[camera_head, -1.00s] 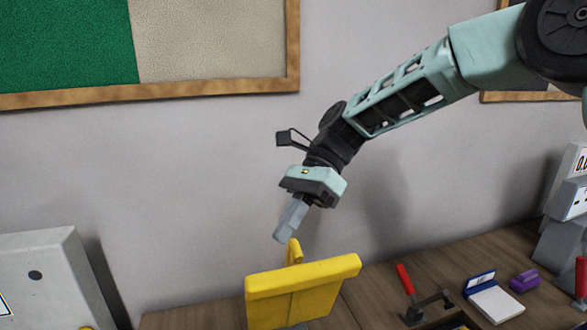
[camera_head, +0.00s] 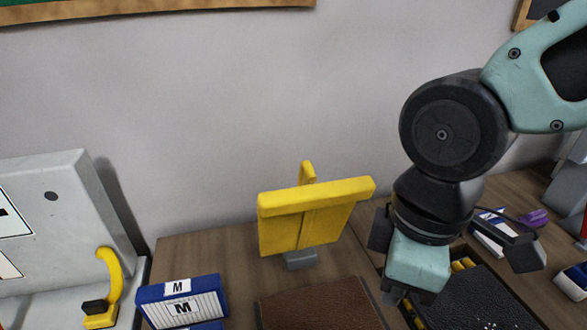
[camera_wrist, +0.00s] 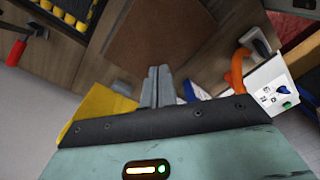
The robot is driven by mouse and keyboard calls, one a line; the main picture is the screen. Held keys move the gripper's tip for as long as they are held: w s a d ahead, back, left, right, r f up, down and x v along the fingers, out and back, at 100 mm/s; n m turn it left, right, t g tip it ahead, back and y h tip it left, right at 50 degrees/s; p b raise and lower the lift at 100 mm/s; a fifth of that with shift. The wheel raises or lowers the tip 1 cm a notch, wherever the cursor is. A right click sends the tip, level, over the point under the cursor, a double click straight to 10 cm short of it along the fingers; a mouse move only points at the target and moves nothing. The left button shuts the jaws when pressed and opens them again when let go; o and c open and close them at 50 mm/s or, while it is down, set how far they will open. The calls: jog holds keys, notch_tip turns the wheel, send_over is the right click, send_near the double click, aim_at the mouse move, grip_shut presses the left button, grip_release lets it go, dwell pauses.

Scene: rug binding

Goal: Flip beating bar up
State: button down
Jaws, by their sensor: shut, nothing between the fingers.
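The beating bar appears to be the yellow panel (camera_head: 305,222) with a thick top edge and a small tab behind it. It stands upright on a grey foot on the wooden table. It also shows in the wrist view (camera_wrist: 97,112), partly hidden by my gripper's body. My gripper (camera_head: 393,296) is to the right of the panel and nearer the camera, apart from it in the head view. In the wrist view, my gripper's fingers (camera_wrist: 158,76) are together and empty, pointing toward a brown mat. The fingers are mostly hidden in the head view.
The brown mat (camera_head: 318,306) lies in front of the panel. A blue-and-white box marked M (camera_head: 182,298) is at its left. A grey machine (camera_head: 55,190) with a yellow handle (camera_head: 110,285) stands far left. A dark textured sheet (camera_head: 485,298) lies right of my gripper.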

jog(key=w+a+r+n+p, duration=0.1)
jog(key=w+a+r+n, duration=0.4)
jog(key=n, duration=0.8)
jog(key=w+a+r+n+p, duration=0.2)
jog(key=w+a+r+n, duration=0.2)
jog(key=a+r+n, duration=0.55)
jog(key=d+f+n+p, duration=0.2)
jog(key=d+f+n, duration=0.1)
jog(key=f, duration=1)
jog(key=w, duration=0.1)
jog(key=w+r+p, duration=0.1)
jog(key=w+a+p, duration=0.1)
jog(key=shift+r+h, duration=0.15)
jog(key=shift+h, duration=0.15)
